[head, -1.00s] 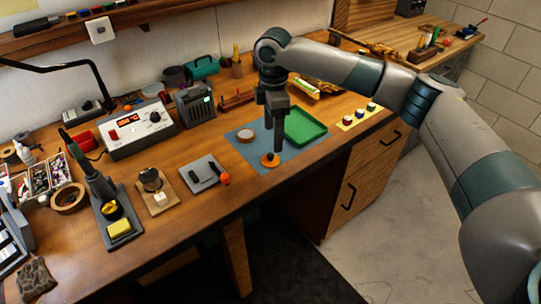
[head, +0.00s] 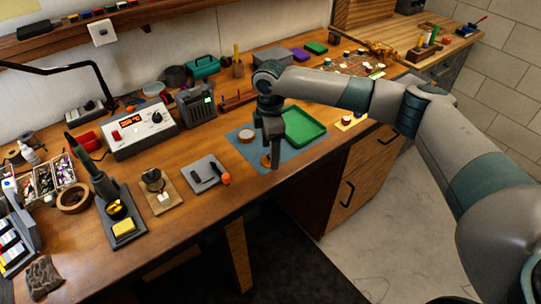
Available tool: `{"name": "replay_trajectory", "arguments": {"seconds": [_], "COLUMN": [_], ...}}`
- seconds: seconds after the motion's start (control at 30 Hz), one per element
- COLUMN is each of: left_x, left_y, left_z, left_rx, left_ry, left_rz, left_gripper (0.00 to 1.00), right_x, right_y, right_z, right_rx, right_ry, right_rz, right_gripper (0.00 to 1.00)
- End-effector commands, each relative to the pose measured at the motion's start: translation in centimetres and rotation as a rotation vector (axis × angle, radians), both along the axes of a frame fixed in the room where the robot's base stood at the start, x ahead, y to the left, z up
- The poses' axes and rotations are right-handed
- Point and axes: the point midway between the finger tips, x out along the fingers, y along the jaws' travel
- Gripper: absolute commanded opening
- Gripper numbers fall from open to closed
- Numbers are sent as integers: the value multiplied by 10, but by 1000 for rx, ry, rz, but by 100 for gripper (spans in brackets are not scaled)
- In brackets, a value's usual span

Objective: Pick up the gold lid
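The gold lid (head: 265,160) is a small round disc near the front of the blue mat (head: 290,155). It is mostly hidden by my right gripper (head: 272,162), which points down with its fingertips at the lid. The fingers are seen almost edge-on and overlap, so I cannot tell whether they are open or shut on the lid. A second round piece (head: 246,136), pale on top with a brownish side, lies at the mat's left. My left gripper is not in view.
A green tray (head: 304,126) is on the mat just right of my gripper. The bench's front edge is close.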

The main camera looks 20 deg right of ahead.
Motion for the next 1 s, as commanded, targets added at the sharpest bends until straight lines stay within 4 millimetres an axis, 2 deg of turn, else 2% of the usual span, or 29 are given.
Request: {"name": "replay_trajectory", "arguments": {"seconds": [0.2,0.67,0.83,1.0], "left_x": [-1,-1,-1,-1], "left_y": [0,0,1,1], "left_z": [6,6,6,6], "left_rx": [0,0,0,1], "left_ry": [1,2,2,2], "left_rz": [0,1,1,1], "left_gripper": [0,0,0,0], "right_x": [0,0,0,0], "right_y": [-1,-1,-1,-1], "right_z": [-17,-18,-18,-18], "right_rx": [-1,-1,-1,-1], "right_ry": [-1,-1,-1,-1], "right_rz": [-1,-1,-1,-1], "right_gripper": [66,66,25,23]}}
